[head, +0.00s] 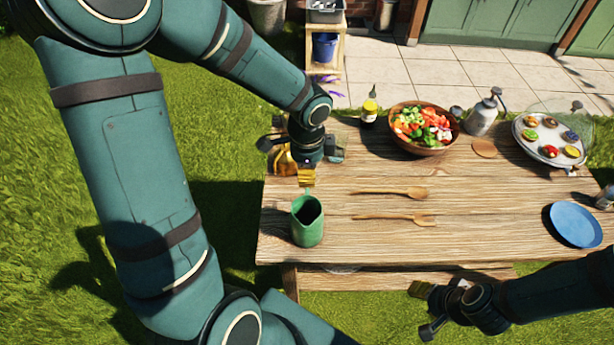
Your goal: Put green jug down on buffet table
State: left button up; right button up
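The green jug (307,228) stands upright at the left front part of the wooden buffet table (460,222), its dark opening facing up; it seems to rest on the tabletop. My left gripper (307,180) points down just behind the jug's rim. Its yellow fingertips are close to the back of the jug; I cannot tell whether they touch it or how far they are apart. My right gripper (420,290) is low in front of the table's front edge, away from the jug; its finger opening is unclear.
A salad bowl (424,146), dark bottle (369,113), metal pitcher (483,118) and food tray (523,142) stand along the back. An amber glass item (284,163) is partly hidden behind my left gripper. A blue plate (575,225) lies at right.

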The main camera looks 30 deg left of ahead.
pick_arm(q)
jog(key=s+d+f+n+h, duration=0.1)
jog(key=d+f+n, duration=0.3)
jog(key=d+f, duration=0.1)
jog(key=s+d+f+n+t+h, duration=0.1)
jog(key=s+d+f+n, duration=0.1)
jog(key=d+f+n, duration=0.3)
jog(key=s+d+f+n+h, duration=0.2)
jog(key=d+f+n, duration=0.2)
jog(key=f, duration=0.4)
jog(key=shift+s+d+f+n+t, duration=0.2)
jog(key=shift+d+f+n+t, duration=0.15)
jog(key=shift+d, duration=0.2)
jog(key=shift+s, duration=0.1)
